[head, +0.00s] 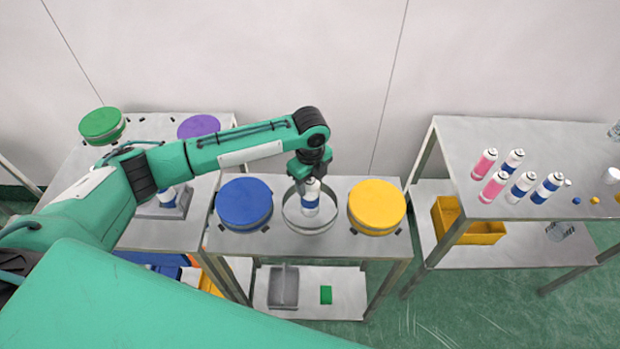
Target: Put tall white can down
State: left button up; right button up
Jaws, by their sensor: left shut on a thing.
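My left gripper (311,172) reaches in from the left and points down over the middle table. It is shut on the tall white can (311,195), which has a blue band low on its side. The can is upright inside a round, open-topped ring tray (310,222). The gripper hides the can's top. I cannot tell whether its base touches the tray floor. My right gripper is not in view.
A blue round lid (244,203) and a yellow one (377,206) flank the ring closely. Another blue-and-white can (168,197) stands on the left table, partly behind my arm. Several pink and blue cans (521,187) stand on the right table (455,150).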

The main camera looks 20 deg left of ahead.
pick_arm(q)
jog(key=shift+f, duration=0.15)
jog(key=o, duration=1.5)
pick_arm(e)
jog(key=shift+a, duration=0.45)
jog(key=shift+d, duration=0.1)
pick_arm(q)
jog(key=shift+r, duration=0.25)
notch_tip(320, 180, up, 11)
jog(key=b, duration=0.4)
jog(key=shift+r, duration=0.45)
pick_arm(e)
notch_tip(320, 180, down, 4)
